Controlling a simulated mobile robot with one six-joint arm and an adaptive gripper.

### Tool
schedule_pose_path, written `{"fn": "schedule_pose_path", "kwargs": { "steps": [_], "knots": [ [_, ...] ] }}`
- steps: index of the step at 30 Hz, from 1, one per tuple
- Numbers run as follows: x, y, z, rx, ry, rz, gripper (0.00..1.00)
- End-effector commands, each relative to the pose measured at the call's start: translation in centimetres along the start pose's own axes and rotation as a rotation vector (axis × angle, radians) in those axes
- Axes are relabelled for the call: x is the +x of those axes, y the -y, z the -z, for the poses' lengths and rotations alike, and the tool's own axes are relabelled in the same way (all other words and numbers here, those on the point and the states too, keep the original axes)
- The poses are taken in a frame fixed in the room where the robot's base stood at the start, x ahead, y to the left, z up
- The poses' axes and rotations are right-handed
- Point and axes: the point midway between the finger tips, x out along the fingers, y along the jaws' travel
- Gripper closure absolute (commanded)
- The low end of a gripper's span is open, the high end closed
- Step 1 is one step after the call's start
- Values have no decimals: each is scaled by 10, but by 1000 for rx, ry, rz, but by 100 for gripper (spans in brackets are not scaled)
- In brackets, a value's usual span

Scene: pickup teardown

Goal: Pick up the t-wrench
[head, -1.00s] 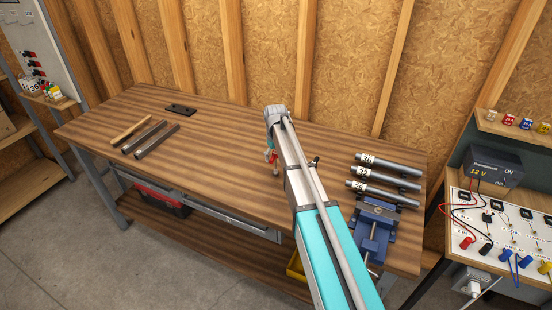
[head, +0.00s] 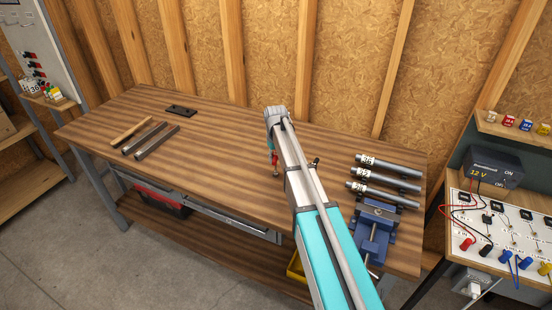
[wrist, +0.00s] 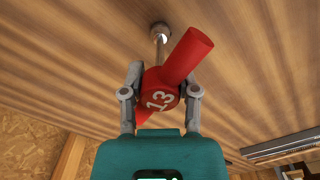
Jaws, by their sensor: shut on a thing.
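The t-wrench (wrist: 188,55) has a red crossbar handle marked 13 and a thin metal shaft with a socket end. In the wrist view my gripper (wrist: 162,82) is shut on the red handle's middle, one finger on each side. The shaft points away from my gripper toward the wooden bench top (head: 225,130). I cannot tell whether the socket end touches the wood. In the head view only a little of the red wrench (head: 274,157) shows beside my arm, which hides most of my gripper.
At right on the bench are several labelled metal tubes (head: 390,171) and a blue vise (head: 373,228). At left lie a wooden-handled tool (head: 131,130), dark bars (head: 157,142) and a black plate (head: 181,110). The bench between is clear. An electrical panel (head: 500,225) stands at far right.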

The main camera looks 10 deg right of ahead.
Motion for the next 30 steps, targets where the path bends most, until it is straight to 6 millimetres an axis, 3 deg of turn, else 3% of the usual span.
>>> {"fn": "schedule_pose_path", "kwargs": {
  "steps": [14, 30],
  "knots": [
    [-35, 0, 0, 0, 0, 0, 100],
    [-97, -2, -54, 0, 0, 0, 100]
  ]
}}
